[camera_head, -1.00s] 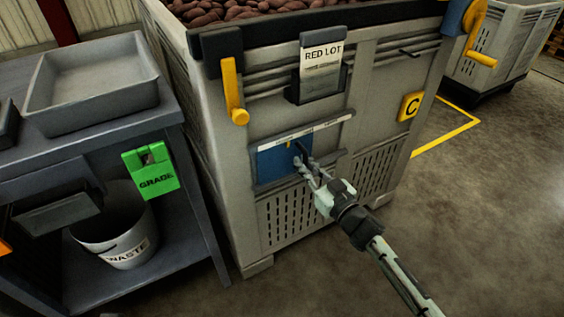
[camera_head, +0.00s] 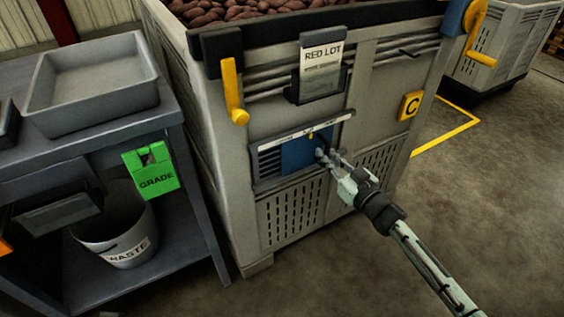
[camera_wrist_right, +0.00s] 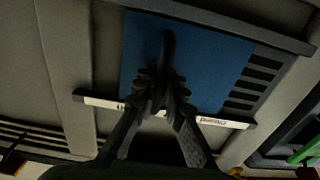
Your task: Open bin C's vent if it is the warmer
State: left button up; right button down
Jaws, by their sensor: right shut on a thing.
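Bin C (camera_head: 225,150) is a large grey crate full of potatoes, with a yellow C plate (camera_head: 411,105) on its front. Its vent has a blue sliding plate (camera_head: 297,153) under a white label strip (camera_head: 318,129). Dark slats (camera_head: 269,162) show open to the left of the plate. My right gripper (camera_head: 328,157) is at the plate's right part, shut on its dark handle. In the right wrist view the fingers (camera_wrist_right: 162,85) close around the handle (camera_wrist_right: 167,45) in front of the blue plate (camera_wrist_right: 205,70). My left gripper is not in view.
A grey bench (camera_head: 190,190) stands left of the bin with a tray (camera_head: 95,105), a green GRADE tag (camera_head: 150,168) and a WASTE bucket (camera_head: 130,250). A yellow lever (camera_head: 233,92) juts from the bin's front.

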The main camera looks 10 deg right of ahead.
jog(key=shift+d, duration=0.3)
jog(key=shift+w+d+b, duration=0.1)
jog(key=shift+w+d, duration=0.25)
jog(key=shift+d, duration=0.55)
jog(key=shift+w+d+b, duration=0.15)
jog(key=shift+w+d, duration=0.2)
jog(key=shift+d, duration=0.5)
jog(key=shift+w+d+b, duration=0.1)
jog(key=shift+w+d, duration=0.25)
jog(key=shift+d, duration=0.55)
jog(key=c, duration=0.9)
grip_release()
